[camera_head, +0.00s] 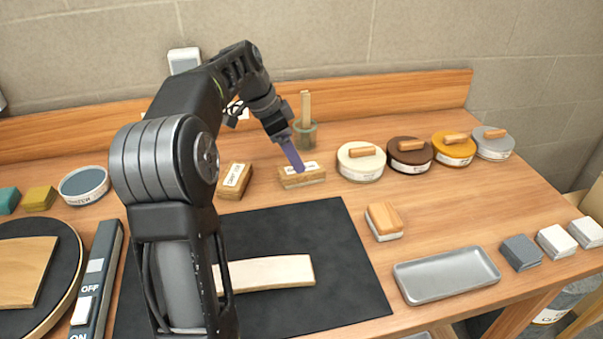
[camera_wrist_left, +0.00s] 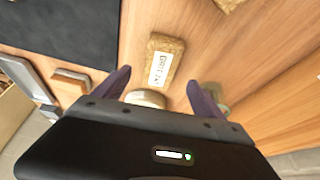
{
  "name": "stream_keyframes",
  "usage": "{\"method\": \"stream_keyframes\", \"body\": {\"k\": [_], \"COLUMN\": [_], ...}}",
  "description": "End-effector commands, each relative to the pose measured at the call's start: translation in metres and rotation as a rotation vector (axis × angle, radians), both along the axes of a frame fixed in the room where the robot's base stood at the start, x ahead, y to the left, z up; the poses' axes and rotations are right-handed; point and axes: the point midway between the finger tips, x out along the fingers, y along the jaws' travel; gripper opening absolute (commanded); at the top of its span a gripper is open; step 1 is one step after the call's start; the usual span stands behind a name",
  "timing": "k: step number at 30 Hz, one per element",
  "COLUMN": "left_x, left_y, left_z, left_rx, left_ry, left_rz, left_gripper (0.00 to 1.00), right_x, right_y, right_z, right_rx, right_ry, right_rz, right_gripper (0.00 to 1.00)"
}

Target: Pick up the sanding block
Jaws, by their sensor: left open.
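A wooden sanding block (camera_head: 302,181) with a white label sits on the table behind the black mat. In the left wrist view the sanding block (camera_wrist_left: 166,60) has a tan grainy body and a label that seems to read "GRIT", with a number I cannot read surely. My left gripper (camera_head: 297,163) points down at this block from above. In the left wrist view its purple fingers are spread, and the block shows beyond and between the fingertips (camera_wrist_left: 160,78). Whether a finger touches it is unclear. A similar labelled block (camera_head: 235,180) lies to its left. My right gripper is out of view.
Round lidded tins (camera_head: 360,162) stand close on the right, and a glass jar with sticks (camera_head: 305,135) stands behind. A black mat (camera_head: 345,255) bears a pale wood strip (camera_head: 265,273). A wood-topped block (camera_head: 384,221) and grey tray (camera_head: 447,274) lie right.

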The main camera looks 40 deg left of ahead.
Motion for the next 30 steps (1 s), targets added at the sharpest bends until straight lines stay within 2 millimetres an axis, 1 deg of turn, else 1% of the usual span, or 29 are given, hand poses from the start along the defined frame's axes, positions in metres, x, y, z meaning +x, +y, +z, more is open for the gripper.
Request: {"method": "stream_keyframes", "body": {"k": [5,12,15,30], "left_x": [0.003,0.015,0.017,0.017], "left_y": [-0.003,-0.011,-0.012,-0.012], "left_z": [-0.009,-0.040,-0.046,-0.047], "left_rx": [-0.001,-0.001,0.000,0.000], "left_ry": [0.002,0.002,0.000,-0.001], "left_rz": [-0.001,-0.001,0.001,0.001], "left_gripper": [0.80,0.80,0.80,0.80], "right_x": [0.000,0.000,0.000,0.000], "right_y": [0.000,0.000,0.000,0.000], "right_z": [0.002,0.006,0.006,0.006], "right_rx": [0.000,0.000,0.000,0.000], "right_ry": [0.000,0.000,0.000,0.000], "right_rz": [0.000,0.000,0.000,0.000], "right_gripper": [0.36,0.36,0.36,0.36]}}
